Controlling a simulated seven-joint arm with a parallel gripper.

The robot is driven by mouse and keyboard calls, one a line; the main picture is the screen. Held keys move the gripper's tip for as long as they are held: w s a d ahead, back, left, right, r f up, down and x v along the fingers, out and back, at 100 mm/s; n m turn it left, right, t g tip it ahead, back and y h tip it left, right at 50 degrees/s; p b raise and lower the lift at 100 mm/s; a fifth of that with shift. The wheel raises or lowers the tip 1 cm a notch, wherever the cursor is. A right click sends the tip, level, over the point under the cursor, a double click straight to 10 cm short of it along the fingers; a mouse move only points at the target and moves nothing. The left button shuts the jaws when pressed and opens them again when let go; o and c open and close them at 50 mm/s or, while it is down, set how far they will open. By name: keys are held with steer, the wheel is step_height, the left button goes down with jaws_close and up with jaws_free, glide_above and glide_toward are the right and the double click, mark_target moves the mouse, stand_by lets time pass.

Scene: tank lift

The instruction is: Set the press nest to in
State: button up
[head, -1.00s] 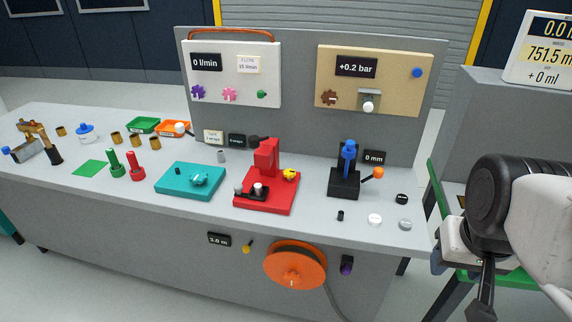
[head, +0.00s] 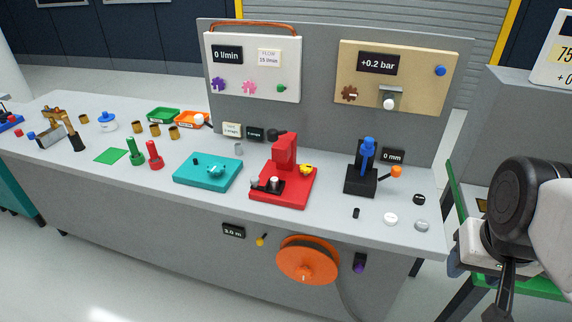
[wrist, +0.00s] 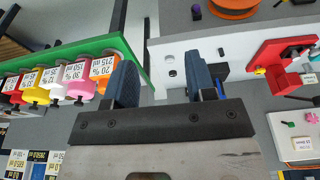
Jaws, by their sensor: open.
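The red press (head: 286,155) stands on a red base on the grey bench. A dark nest piece (head: 267,186) with a pale knob and a silver post sits at the front left of its base. I cannot tell whether this nest is in or out. A yellow part is at the press's right side. In the wrist view the red press (wrist: 284,68) is at the right edge, partly cut off. My gripper (wrist: 163,78) is open and empty, off the bench's right end and well away from the press. Its fingers show only partly in the head view.
A teal fixture (head: 208,172) stands left of the press. A black stand with a blue lever (head: 367,153) is to its right. A panel board stands behind. An orange reel (head: 307,260) is on the bench front. A green-edged rack with bottles (wrist: 62,85) is near my gripper.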

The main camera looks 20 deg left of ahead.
steer(key=shift+o, duration=0.5)
steer(key=w, duration=0.1)
steer(key=m+h, duration=0.3)
steer(key=m, duration=0.6)
glide_above(254, 178)
steer(key=s+a, duration=0.2)
step_height(254, 178, down, 11)
steer(key=shift+s+a+f+t, duration=0.1)
steer(key=shift+s+t, duration=0.1)
steer(key=shift+t, duration=0.1)
steer(key=shift+f, duration=0.1)
steer(key=shift+x, duration=3.85)
